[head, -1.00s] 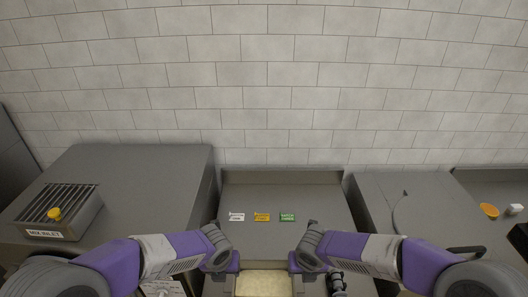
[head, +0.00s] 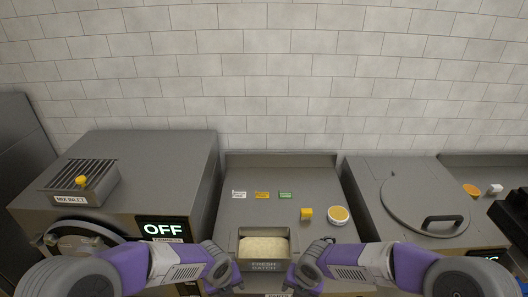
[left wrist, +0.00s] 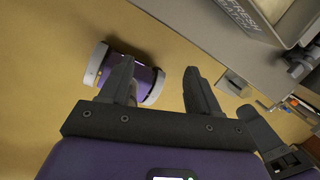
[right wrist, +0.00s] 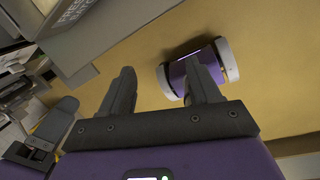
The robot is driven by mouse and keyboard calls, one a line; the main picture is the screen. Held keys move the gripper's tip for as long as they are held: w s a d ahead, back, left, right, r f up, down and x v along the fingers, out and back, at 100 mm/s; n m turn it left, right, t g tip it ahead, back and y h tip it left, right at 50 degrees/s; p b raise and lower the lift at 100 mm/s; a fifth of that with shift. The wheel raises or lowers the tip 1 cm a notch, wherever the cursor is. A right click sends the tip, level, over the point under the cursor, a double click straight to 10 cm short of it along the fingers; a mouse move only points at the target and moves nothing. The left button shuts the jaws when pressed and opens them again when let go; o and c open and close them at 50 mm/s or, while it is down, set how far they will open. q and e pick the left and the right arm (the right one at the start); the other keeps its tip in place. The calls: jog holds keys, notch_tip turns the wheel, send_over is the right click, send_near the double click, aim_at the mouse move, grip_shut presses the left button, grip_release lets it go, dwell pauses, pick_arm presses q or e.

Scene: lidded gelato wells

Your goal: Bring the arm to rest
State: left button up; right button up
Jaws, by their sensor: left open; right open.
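My left gripper (left wrist: 158,68) is open and empty, its two dark fingers apart over the yellow-brown floor. My right gripper (right wrist: 161,68) is also open and empty over the floor. In the head view both arms come in low at the front, with the left wrist (head: 221,265) and right wrist (head: 308,265) on either side of the fresh-batch bin (head: 264,266). The bin holds a pale mass (head: 263,247). The fingers are hard to make out in the head view.
The machine at left reads OFF (head: 164,229) and has a mix inlet (head: 84,182). A round lid (head: 425,203) with a black handle lies at right.

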pick_arm(q)
jog(key=s+f+n+h+b, duration=0.1)
jog(key=s+f+n+b, duration=0.1)
jog(key=s+f+n, duration=0.3)
jog(key=s+f+n+g+h+b, duration=0.1)
jog(key=s+f+n, duration=0.4)
jog(key=f+n, duration=0.8)
jog(key=s+f+n+h+b, duration=0.1)
jog(key=s+f+n+b, duration=0.3)
jog(key=f+n, duration=0.6)
jog(key=s+n, duration=0.1)
jog(key=n, duration=0.5)
jog(key=shift+s+d+g, duration=0.15)
jog(key=shift+d+g, duration=0.05)
jog(key=shift+g, duration=0.1)
pick_arm(e)
jog(key=s+f+m+y, duration=0.1)
jog(key=s+f+m, duration=0.4)
jog(key=f+m, duration=0.4)
jog(key=s+f+m+g+y, duration=0.1)
jog(key=s+f+m, duration=0.4)
jog(key=f+m, duration=0.4)
jog(key=s+f+m, duration=0.4)
jog(key=f+m, duration=0.6)
jog(key=m, duration=0.6)
jog(key=shift+s+d+m+y, duration=0.15)
jog(key=shift+s+m+y, duration=0.15)
jog(key=shift+s+y, duration=0.1)
